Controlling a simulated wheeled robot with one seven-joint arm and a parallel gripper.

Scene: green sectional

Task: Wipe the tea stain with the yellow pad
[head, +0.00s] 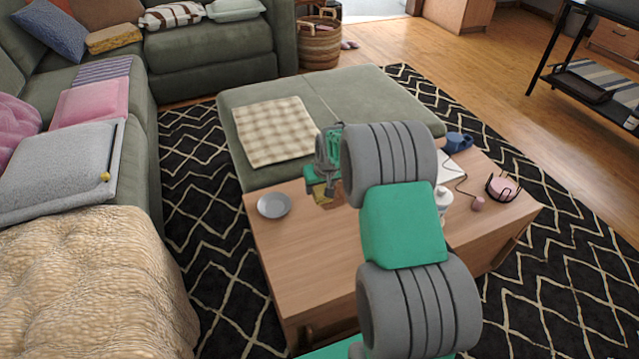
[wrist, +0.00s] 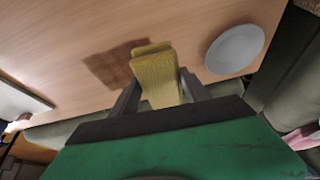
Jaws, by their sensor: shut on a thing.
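My gripper (head: 322,184) is shut on the yellow pad (wrist: 156,75) and holds it over the wooden table (head: 300,250). I cannot tell whether the pad touches the table.
A grey plate (head: 274,205) sits left of my gripper and also shows in the wrist view (wrist: 235,49). A blue mug (head: 458,142), a pink item in a black holder (head: 503,186) and a white object (head: 442,198) stand to the right. A green ottoman (head: 370,90) adjoins the table's far side.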

